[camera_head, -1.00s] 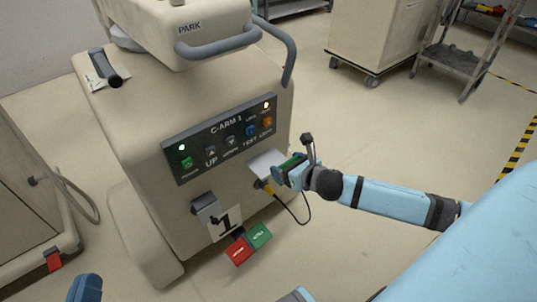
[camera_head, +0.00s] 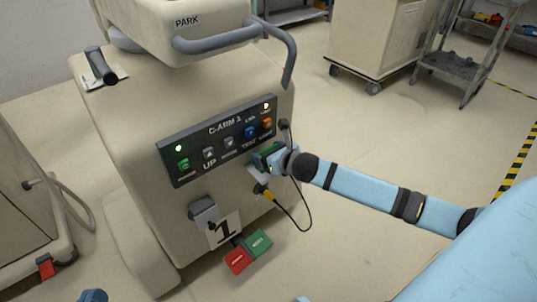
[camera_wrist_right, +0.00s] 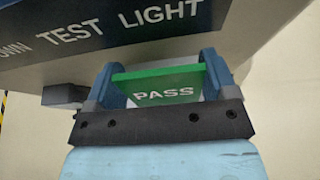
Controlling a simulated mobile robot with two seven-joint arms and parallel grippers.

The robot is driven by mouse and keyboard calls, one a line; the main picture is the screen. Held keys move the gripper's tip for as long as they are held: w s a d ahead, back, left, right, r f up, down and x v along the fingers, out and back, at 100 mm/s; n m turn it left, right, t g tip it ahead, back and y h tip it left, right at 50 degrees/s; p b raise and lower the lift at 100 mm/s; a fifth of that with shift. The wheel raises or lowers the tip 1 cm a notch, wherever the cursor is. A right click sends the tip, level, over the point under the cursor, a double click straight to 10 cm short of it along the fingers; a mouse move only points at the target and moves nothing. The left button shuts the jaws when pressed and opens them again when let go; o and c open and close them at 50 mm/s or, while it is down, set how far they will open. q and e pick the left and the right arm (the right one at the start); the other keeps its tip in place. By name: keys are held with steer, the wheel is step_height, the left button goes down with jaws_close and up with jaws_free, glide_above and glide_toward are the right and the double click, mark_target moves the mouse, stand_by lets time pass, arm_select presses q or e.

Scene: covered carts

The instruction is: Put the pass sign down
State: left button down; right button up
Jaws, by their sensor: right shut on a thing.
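The green pass sign (camera_wrist_right: 158,84) is between the two blue fingers of my right gripper (camera_wrist_right: 164,80) in the wrist view, its white lettering facing the camera. In the head view the right gripper (camera_head: 270,158) is shut on the sign, close to the front of the C-arm machine, just below the right end of its button panel. A pale ledge (camera_head: 256,174) shows under the gripper, partly hidden by it. I cannot tell whether the sign touches the ledge. A dark blue tip of my left gripper (camera_head: 93,296) shows at the bottom edge; its jaws are cut off.
The button panel (camera_head: 219,140) is close above the sign. Red (camera_head: 236,261) and green (camera_head: 258,243) plates stick out lower down.

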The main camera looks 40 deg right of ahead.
steer(key=shift+f, duration=0.1)
steer(key=o, duration=0.9)
